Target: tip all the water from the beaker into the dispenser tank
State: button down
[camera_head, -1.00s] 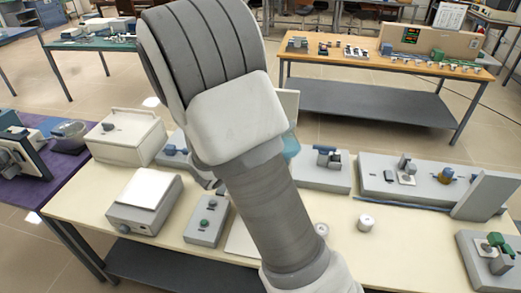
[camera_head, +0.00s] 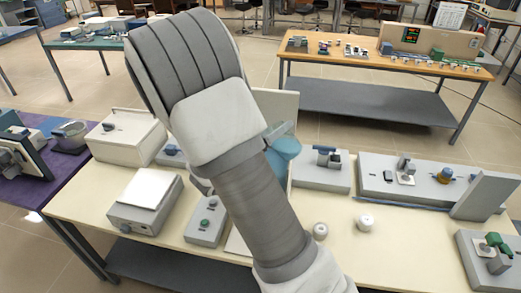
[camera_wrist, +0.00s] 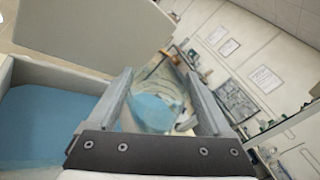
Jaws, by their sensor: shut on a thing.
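In the wrist view, my gripper (camera_wrist: 163,103) is shut on the clear beaker (camera_wrist: 172,82), which has blue water showing inside. The wrist view is tilted against the room, so my gripper is rolled over. To its left is an open pale tank (camera_wrist: 62,72) with blue water (camera_wrist: 45,120) in it. A beige panel (camera_wrist: 95,30) rises behind the tank. In the head view my arm hides the gripper. A blue rounded shape (camera_head: 284,150) shows beside my arm, in front of an upright pale panel (camera_head: 280,106); I cannot tell whether it is beaker or tank.
The cream bench (camera_head: 345,245) holds a beige box (camera_head: 125,138), a hotplate-like device (camera_head: 145,200), a grey control box (camera_head: 207,218), two small white pots (camera_head: 365,221) and grey apparatus (camera_head: 425,182) at right. The front middle of the bench is clear.

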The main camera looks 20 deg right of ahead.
jog(key=shift+w+a+f+n+h+p, duration=0.1)
jog(key=shift+n+h+p, duration=0.25)
jog(key=shift+n, duration=0.15)
dwell(0.7)
jog(key=shift+f, duration=0.1)
jog(key=shift+w+a+f+n+t+h+p, duration=0.1)
jog(key=shift+a+f+n+t+h+p, duration=0.15)
jog(key=shift+n, duration=0.3)
jog(key=shift+w+a+f+n+t+h+p, duration=0.1)
jog(key=shift+f+n+t+p, duration=0.1)
jog(key=shift+n+t, duration=0.25)
dwell(0.9)
jog(key=shift+w+a+f+n, duration=0.1)
jog(key=shift+n, duration=0.3)
jog(key=shift+f, duration=0.1)
jog(key=shift+a+f+n, duration=0.1)
jog(key=shift+a+n, duration=0.05)
jog(key=shift+n, duration=0.25)
jog(key=shift+w+a+f+n+p, duration=0.1)
jog(key=shift+w+n+p, duration=0.05)
jog(key=shift+n+p, duration=0.3)
dwell(0.5)
jog(key=shift+w+a+n+t+h, duration=0.15)
jog(key=shift+n+t+h, duration=0.15)
jog(key=shift+n+t, duration=0.25)
dwell(0.3)
jog(key=shift+a+n+p, duration=0.1)
jog(key=shift+n+p, duration=0.2)
jog(key=shift+n, duration=0.1)
